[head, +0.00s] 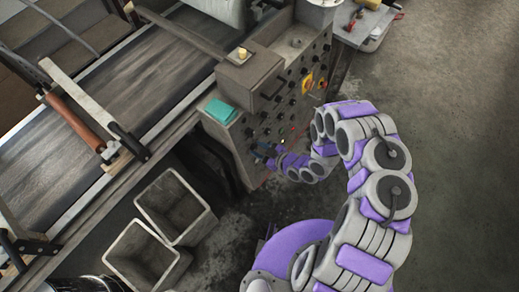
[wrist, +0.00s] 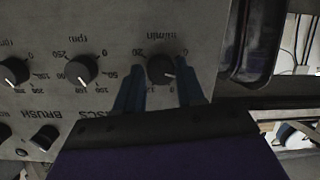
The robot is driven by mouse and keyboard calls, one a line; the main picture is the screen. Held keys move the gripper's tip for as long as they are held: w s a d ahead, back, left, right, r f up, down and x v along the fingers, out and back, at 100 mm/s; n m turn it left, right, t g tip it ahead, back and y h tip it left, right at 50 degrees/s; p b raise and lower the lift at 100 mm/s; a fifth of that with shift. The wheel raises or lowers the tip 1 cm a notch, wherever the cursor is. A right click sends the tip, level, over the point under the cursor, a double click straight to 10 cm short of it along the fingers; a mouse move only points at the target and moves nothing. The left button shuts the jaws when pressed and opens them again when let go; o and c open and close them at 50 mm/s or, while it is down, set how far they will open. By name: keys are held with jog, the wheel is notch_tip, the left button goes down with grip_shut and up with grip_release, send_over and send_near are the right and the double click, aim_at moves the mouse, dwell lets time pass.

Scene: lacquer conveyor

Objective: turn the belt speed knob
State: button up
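The belt speed knob (wrist: 161,69) is a black dial with a white pointer line on the grey panel, under upside-down lettering that seems to read "m/min". In the wrist view my gripper (wrist: 160,72) is open, with one dark blue finger on each side of this knob. Small gaps show between the fingers and the knob; whether the tips touch the panel I cannot tell. In the head view my gripper (head: 265,155) is at the lower left of the control panel (head: 262,92), and the knob there is hidden or too small to tell.
Another knob marked "rpm" (wrist: 81,70) sits left of the fingers, with more knobs beyond. A teal pad (head: 221,111) lies on the panel's top edge. Two open grey bins (head: 143,258) stand below the conveyor (head: 110,95). The floor at the right is clear.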

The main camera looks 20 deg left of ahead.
jog(key=o, duration=0.3)
jog(key=shift+o, duration=0.2)
jog(key=v, duration=1.7)
jog(key=shift+d, duration=0.2)
